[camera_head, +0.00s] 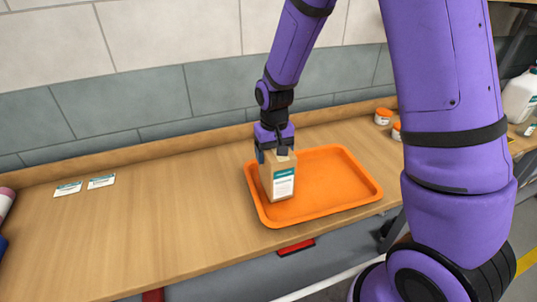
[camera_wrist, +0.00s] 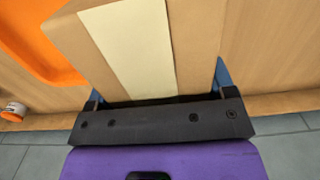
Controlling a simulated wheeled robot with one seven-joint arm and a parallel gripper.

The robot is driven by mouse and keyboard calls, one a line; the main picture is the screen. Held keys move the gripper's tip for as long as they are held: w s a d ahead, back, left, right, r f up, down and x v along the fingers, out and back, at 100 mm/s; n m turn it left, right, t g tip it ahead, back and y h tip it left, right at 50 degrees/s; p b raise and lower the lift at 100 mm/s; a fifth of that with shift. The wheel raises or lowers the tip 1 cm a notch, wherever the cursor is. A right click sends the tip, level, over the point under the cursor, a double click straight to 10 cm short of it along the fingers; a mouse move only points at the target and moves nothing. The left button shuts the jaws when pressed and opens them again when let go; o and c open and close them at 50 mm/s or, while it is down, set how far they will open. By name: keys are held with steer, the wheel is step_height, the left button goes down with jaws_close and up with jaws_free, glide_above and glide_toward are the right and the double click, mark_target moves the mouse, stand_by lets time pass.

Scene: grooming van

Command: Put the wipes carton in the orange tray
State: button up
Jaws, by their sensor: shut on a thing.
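The wipes carton (camera_head: 281,182) is a brown box with a white and teal label. It is upright in the head view, at the left part of the orange tray (camera_head: 335,186). I cannot tell whether its base touches the tray. My gripper (camera_head: 273,153) is above the carton and shut on its top. In the wrist view the carton (camera_wrist: 135,50) fills the middle between the fingers, with a pale strip down its face. The orange tray (camera_wrist: 35,38) shows at the upper left there.
The wooden bench (camera_head: 150,220) is largely clear left of the tray, with two small cards (camera_head: 101,181) near the back. Small orange-lidded jars (camera_head: 383,116) stand behind the tray at right. A white jug (camera_head: 520,97) is at far right. A tiled wall (camera_head: 150,90) backs the bench.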

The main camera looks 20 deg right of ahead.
steer(key=shift+s+d+f, duration=0.1)
steer(key=shift+s+f, duration=0.05)
steer(key=shift+f, duration=1.2)
steer(key=o, duration=1.3)
